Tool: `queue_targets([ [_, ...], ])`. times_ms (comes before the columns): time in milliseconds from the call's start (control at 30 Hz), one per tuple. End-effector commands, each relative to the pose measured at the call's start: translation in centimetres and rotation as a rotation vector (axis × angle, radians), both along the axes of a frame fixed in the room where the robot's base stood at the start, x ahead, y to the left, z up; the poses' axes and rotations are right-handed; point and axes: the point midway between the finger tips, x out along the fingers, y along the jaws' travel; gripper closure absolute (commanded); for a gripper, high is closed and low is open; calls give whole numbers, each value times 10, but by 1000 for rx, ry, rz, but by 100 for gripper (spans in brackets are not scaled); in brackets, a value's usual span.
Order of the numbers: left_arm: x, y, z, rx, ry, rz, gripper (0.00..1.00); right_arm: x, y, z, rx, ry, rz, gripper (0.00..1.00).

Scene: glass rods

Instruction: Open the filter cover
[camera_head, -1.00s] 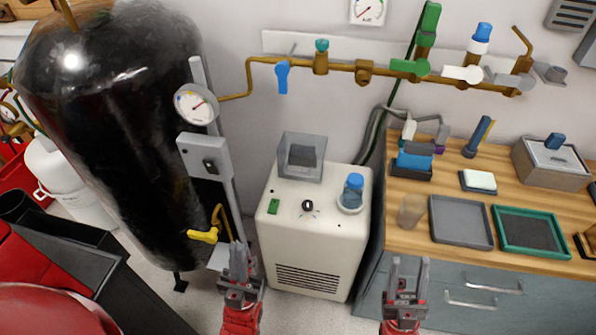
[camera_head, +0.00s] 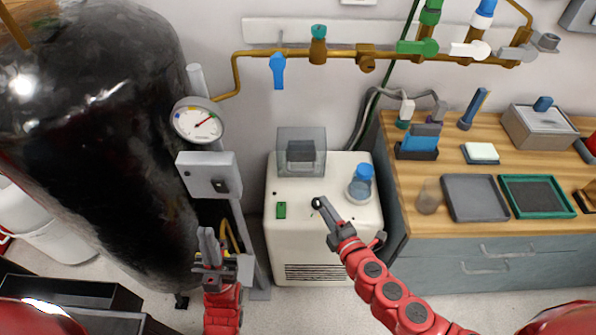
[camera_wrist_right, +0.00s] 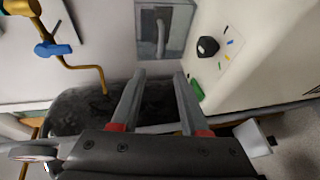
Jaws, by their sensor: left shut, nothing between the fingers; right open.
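A translucent grey box-like cover (camera_head: 301,151) stands at the back of the top of the white machine (camera_head: 275,239), with a darker grey block inside; I take it as the filter cover. In the right wrist view its grey face with a handle (camera_wrist_right: 162,38) lies beyond the fingertips. My right gripper (camera_head: 323,204) is open and empty, over the machine top by the black knob, in front of the cover and apart from it. It also shows in the right wrist view (camera_wrist_right: 160,78). My left gripper (camera_head: 207,240) is shut and empty, left of the machine.
A blue-capped clear jar (camera_head: 360,184) and a green switch (camera_head: 281,210) are on the machine top. A black tank (camera_head: 95,130) with a gauge (camera_head: 198,121) stands left. Brass piping (camera_head: 340,54) runs above. A wooden bench (camera_head: 450,225) with trays stands right.

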Motion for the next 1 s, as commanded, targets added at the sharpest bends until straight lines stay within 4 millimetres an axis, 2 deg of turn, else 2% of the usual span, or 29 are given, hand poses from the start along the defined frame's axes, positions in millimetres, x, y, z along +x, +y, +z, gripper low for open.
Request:
queue_targets([
  [633,0,0,6,0,0,0,100,109,46,-22,7,0,-1,55],
  [833,0,0,4,0,0,0,100,134,57,-29,8,0,-3,55],
  [1000,0,0,3,0,0,0,100,145,63,-31,6,1,2,55],
])
